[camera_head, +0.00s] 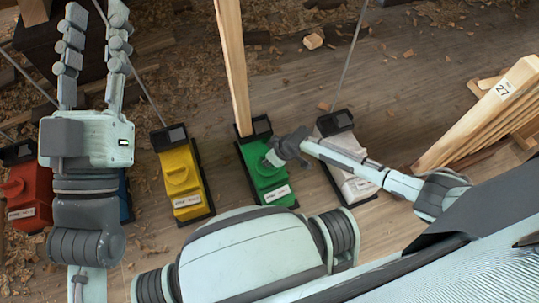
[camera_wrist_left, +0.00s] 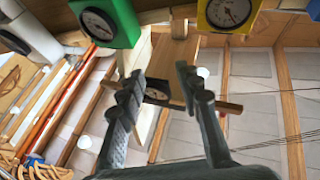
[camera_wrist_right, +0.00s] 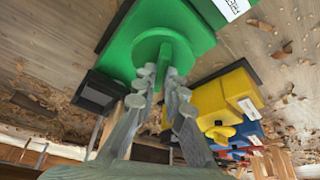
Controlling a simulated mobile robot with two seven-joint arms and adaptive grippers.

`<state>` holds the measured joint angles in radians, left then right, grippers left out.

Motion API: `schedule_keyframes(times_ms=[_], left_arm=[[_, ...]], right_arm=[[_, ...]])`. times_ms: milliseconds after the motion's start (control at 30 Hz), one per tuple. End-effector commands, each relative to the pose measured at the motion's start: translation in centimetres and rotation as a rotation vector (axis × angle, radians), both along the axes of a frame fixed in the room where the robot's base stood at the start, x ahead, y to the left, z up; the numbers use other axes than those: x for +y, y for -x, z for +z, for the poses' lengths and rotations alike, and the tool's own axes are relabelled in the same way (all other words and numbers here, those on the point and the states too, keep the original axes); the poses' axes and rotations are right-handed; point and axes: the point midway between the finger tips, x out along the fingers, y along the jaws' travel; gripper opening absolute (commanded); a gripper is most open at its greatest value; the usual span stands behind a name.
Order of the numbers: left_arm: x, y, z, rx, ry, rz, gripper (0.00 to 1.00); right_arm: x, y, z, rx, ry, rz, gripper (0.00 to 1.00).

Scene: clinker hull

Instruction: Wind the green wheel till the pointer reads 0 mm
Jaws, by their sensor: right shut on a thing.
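The green unit (camera_head: 265,172) stands on the floor with a wooden post at its back. In the right wrist view its round green wheel (camera_wrist_right: 163,45) faces me. My right gripper (camera_wrist_right: 165,75) has its fingers on both sides of the wheel's raised grip and is shut on it. In the head view this gripper (camera_head: 272,160) covers part of the wheel. In the left wrist view the green unit's dial (camera_wrist_left: 98,24) shows, too small to read its pointer. My left gripper (camera_head: 93,15) is raised at the upper left, open and empty; its fingers (camera_wrist_left: 160,73) stand apart in its own view.
A yellow unit (camera_head: 182,180) stands left of the green one, a white unit (camera_head: 350,185) right of it. A red unit (camera_head: 25,195) and a mostly hidden blue one (camera_head: 126,200) are farther left. Stacked planks (camera_head: 490,110) lie at right. Wood shavings litter the floor.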

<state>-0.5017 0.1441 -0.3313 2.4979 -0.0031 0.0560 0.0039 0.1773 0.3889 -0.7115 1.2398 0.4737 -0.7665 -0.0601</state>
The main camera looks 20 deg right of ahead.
Motion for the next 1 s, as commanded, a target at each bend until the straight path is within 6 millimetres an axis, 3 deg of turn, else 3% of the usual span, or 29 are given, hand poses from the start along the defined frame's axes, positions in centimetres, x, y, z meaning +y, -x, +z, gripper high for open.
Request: schedule_keyframes(times_ms=[567, 600, 767, 1000], left_arm=[[-0.4, -0.3, -1.2, 0.078, -0.026, -0.007, 0.34], [-0.4, -0.3, -1.2, 0.078, -0.026, -0.007, 0.34], [-0.4, -0.3, -1.1, 0.077, -0.025, -0.007, 0.34], [-0.4, -0.3, -1.1, 0.077, -0.026, -0.007, 0.34]], right_arm=[[0.0, 0.1, -0.1, 0.003, 0.001, -0.036, 0.00], [0.0, 0.1, -0.1, 0.003, 0.001, -0.036, 0.12], [0.0, 0.1, -0.1, 0.002, 0.001, -0.035, 0.31], [0.0, 0.0, 0.0, 0.001, 0.000, -0.035, 0.31]])
